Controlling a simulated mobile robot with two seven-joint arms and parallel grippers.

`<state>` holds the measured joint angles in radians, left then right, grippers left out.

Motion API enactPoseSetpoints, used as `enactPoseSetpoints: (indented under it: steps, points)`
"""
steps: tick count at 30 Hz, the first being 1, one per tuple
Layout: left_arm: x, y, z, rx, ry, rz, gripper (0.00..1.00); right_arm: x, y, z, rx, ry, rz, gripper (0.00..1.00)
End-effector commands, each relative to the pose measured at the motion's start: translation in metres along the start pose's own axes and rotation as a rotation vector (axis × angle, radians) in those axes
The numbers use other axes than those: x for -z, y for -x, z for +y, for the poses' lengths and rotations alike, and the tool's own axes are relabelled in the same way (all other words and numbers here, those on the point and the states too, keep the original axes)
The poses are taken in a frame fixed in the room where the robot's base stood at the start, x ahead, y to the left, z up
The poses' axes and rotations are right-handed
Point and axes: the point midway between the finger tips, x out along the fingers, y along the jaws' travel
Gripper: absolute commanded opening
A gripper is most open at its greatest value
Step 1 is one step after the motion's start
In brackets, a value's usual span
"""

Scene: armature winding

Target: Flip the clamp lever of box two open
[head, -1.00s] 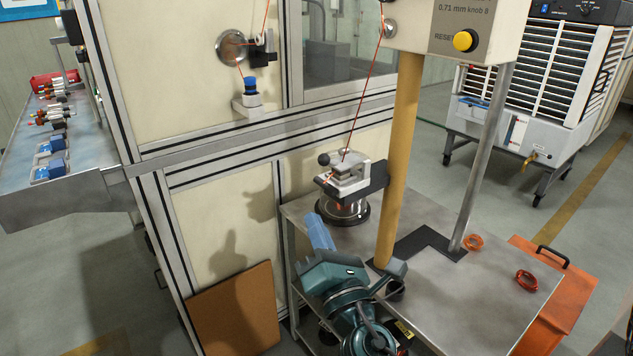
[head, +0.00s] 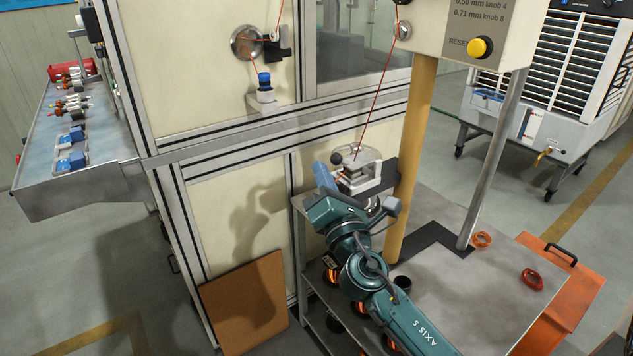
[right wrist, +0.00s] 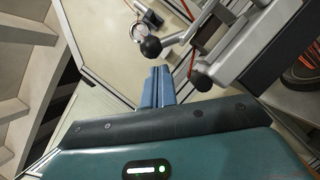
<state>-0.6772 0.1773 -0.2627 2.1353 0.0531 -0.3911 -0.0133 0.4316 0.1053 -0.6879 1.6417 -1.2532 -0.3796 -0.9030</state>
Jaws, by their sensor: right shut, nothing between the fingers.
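The metal clamp box (head: 362,172) sits on a dark bracket beside the yellow-brown post, above the steel table. A red wire runs down into its top. Its lever ends in a black ball knob (head: 336,158), which shows large in the right wrist view (right wrist: 151,47); a second dark knob (right wrist: 201,82) shows there below the box. My right gripper (head: 322,172) is at the box's left side. Its blue fingers (right wrist: 160,72) are shut and empty, with their tips just below the ball knob in the wrist picture; contact cannot be told. My left gripper is not in view.
The yellow-brown post (head: 410,160) and a steel post (head: 490,160) stand right of the clamp box. Orange rings lie on the table (head: 450,285). The framed cabinet wall (head: 240,200) is close on the left. Several spools sit on the shelf below.

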Motion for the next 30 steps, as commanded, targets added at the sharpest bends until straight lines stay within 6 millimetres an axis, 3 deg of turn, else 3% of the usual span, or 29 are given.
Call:
enactPoseSetpoints:
  steps: [4, 17, 30]
  points:
    - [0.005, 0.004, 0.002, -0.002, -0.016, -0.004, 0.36, -0.011, 0.004, 0.001, 0.001, 0.000, 0.001, 0.00]
    - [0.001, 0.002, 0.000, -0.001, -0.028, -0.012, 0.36, -0.012, 0.005, 0.000, 0.001, -0.003, 0.001, 0.00]
    - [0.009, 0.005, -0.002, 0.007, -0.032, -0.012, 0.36, -0.017, -0.009, 0.000, 0.031, -0.068, 0.000, 0.00]
